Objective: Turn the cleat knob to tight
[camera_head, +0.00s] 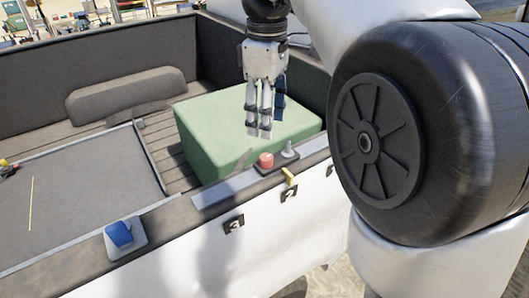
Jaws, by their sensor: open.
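A red round knob (266,160) sits on a dark base on the truck bed's side rail, beside a small grey post (290,148). A blue knob or switch (119,234) on a white plate is farther left on the same rail. No label shows which of these is the cleat knob, and I cannot read a tight mark. My gripper (262,132) is open and empty, pointing down above the green block, just behind and above the red knob. It looks apart from the knob.
A large green block (205,140) lies in the bed behind the rail. A yellow tab (289,177) and black number plates (234,224) are on the rail's outer side. A dark flat panel (80,190) lies at left. My thick arm fills the right side.

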